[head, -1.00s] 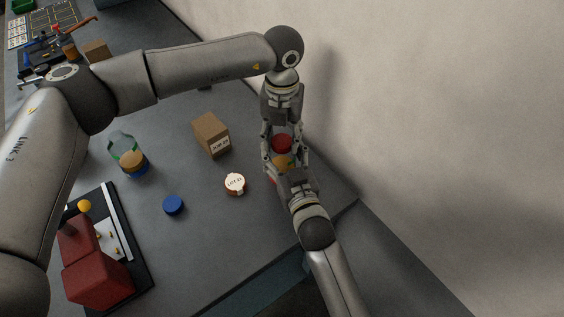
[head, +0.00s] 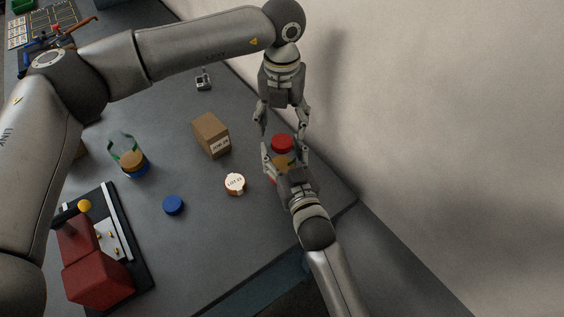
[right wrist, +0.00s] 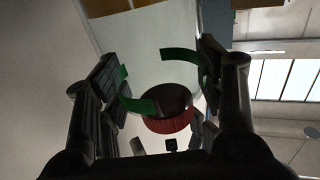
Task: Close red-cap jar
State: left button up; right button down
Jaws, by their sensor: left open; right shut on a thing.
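My right gripper (head: 285,155) is shut on the jar body from the near side. In the right wrist view the clear jar (right wrist: 150,75) with green label bands is between the fingers, and the ridged red cap (right wrist: 170,123) shows. My left gripper (head: 281,129) is open and empty, just beyond and above the cap, apart from it.
A cardboard box (head: 211,135), a white-topped lot container (head: 235,184) and a blue cap (head: 173,205) lie to the left. An open glass jar (head: 127,155) stands farther left. A red-blocked device on a black board (head: 137,270) is front left. The wall (head: 400,110) is close on the right.

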aim_at(282, 141)
pick_arm(q)
jog(key=shift+c, duration=0.4)
jog(key=shift+r, duration=1.7)
jog(key=shift+f, duration=4)
jog(key=c, duration=1)
jog(key=o, duration=1.1)
